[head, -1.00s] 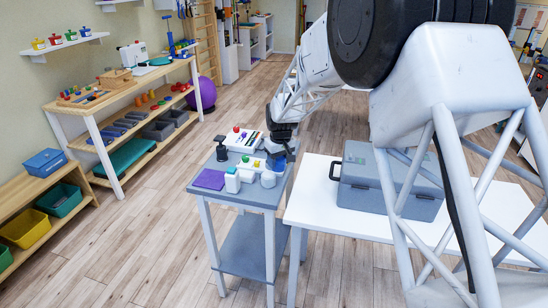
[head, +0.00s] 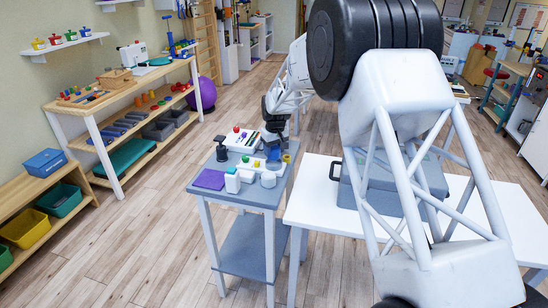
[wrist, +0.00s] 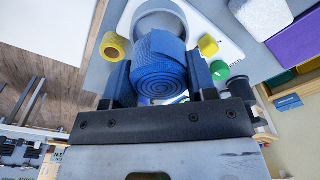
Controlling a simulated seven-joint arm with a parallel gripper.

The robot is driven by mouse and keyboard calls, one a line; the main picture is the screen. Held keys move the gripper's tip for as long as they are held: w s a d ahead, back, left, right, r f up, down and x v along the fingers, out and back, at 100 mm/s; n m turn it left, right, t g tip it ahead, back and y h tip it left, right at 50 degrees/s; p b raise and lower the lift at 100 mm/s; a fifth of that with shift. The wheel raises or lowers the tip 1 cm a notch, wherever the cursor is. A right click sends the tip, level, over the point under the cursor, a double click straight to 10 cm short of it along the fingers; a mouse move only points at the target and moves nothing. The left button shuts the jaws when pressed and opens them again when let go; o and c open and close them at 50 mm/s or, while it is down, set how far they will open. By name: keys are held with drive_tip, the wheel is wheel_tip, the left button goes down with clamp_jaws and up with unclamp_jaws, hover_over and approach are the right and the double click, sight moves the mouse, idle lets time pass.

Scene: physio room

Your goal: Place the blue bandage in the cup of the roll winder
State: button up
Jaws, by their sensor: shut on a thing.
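The blue bandage (wrist: 160,75) is a rolled textured strip held between the two fingers of my gripper (wrist: 160,88), its spiral end facing the wrist camera. In the head view the bandage (head: 273,154) hangs under my gripper (head: 272,142) over the far right part of the small grey table. The roll winder (wrist: 208,25) is a white plate with a yellow knob and a green knob. Its round grey cup (wrist: 158,19) shows just past the bandage in the wrist view, partly hidden by it. I cannot tell how high the bandage is above the cup.
A yellow roll (wrist: 115,46) stands close beside the cup. Also on the grey table (head: 240,200) are a purple pad (head: 209,180), white containers (head: 233,181) and a dark stand (head: 221,150). A grey case (head: 350,190) sits on the white table to the right.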

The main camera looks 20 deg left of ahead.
sight(274, 158)
drive_tip(key=shift+f, duration=1.75)
drive_tip(key=shift+f, duration=0.35)
